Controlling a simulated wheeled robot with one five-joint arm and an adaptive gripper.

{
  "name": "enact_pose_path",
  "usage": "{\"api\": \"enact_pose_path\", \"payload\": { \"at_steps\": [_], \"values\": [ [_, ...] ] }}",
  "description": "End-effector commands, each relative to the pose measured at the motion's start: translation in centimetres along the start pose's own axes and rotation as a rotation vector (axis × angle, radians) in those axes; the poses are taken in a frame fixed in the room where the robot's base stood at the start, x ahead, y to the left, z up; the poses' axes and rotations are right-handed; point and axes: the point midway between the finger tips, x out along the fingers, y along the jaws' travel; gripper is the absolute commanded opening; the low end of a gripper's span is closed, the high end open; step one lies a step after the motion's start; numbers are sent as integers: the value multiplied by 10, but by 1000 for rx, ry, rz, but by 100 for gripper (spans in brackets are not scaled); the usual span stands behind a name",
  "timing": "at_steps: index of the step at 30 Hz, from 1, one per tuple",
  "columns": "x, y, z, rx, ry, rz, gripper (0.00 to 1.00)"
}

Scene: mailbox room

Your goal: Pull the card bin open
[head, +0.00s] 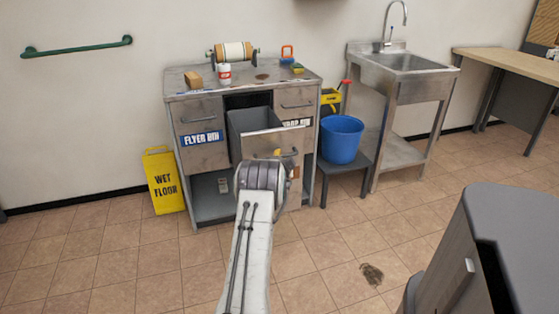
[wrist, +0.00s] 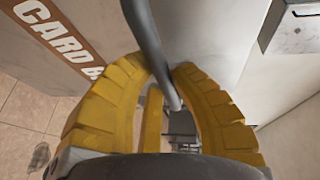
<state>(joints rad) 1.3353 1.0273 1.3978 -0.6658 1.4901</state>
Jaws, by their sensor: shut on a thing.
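The card bin (head: 268,144) is the middle drawer of a grey metal cabinet. It stands well out from the cabinet front, and its open inside shows from above in the head view. In the wrist view its brown label (wrist: 62,38) reads "CARD B", the rest cut off by my finger. My gripper's yellow fingers (wrist: 160,70) are closed around the bin's grey bar handle (wrist: 149,36). In the head view my wrist covers most of the fingers and the lower bin front.
The cabinet (head: 205,165) also has a flyer bin (head: 202,138), shut, at left and another labelled bin (head: 297,105) at right. A yellow wet-floor sign (head: 163,182) stands left, a blue bucket (head: 341,139) right. A dark grey object (head: 510,240) stands front right. Tiled floor is clear at left.

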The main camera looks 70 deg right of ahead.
Motion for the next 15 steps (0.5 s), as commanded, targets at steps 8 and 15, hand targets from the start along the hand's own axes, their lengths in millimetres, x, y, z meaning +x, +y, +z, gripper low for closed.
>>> {"api": "enact_pose_path", "payload": {
  "at_steps": [8, 15],
  "values": [
    [0, 1, 2, -2, -3, 2, 35],
    [0, 0, 1, -1, -2, 1, 47]
  ]
}}
